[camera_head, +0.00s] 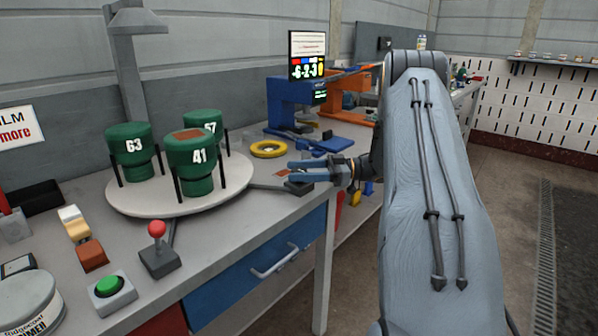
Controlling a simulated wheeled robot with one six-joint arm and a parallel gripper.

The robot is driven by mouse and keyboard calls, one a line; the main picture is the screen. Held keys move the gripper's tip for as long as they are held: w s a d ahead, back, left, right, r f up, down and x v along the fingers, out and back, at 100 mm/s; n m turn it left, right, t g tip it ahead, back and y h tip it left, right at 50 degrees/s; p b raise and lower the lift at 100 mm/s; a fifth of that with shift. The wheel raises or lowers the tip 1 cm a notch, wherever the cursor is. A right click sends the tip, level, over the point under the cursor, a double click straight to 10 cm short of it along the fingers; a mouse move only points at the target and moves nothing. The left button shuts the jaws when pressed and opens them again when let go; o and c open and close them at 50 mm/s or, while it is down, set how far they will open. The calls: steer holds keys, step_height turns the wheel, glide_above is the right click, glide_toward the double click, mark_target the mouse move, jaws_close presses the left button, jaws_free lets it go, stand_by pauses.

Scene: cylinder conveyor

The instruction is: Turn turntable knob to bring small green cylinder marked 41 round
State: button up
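The green cylinder marked 41 (191,164) stands upright on the round pale turntable (150,206), at its near side, with a brown patch on top. Green cylinders marked 63 (130,150) and 57 (207,128) stand behind it, 57 partly hidden. Dark posts stand around the cylinders. A flat dark bar (262,186) runs from the turntable's right edge toward a dark block (298,187). My gripper (290,171) points left just above that block, fingers apart. A brown patch shows by the fingertips; I cannot tell whether they touch anything.
A red-ball lever (157,230) and a green push button (110,287) are at the bench's front left. A yellow ring (268,149) lies behind my gripper. A blue machine (295,103) stands farther back. My forearm covers the right middle.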

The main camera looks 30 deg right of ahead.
steer(key=b+v, duration=0.1)
steer(key=v, duration=0.7)
steer(key=shift+a, duration=0.1)
steer(key=shift+r, duration=0.1)
stand_by(0.3)
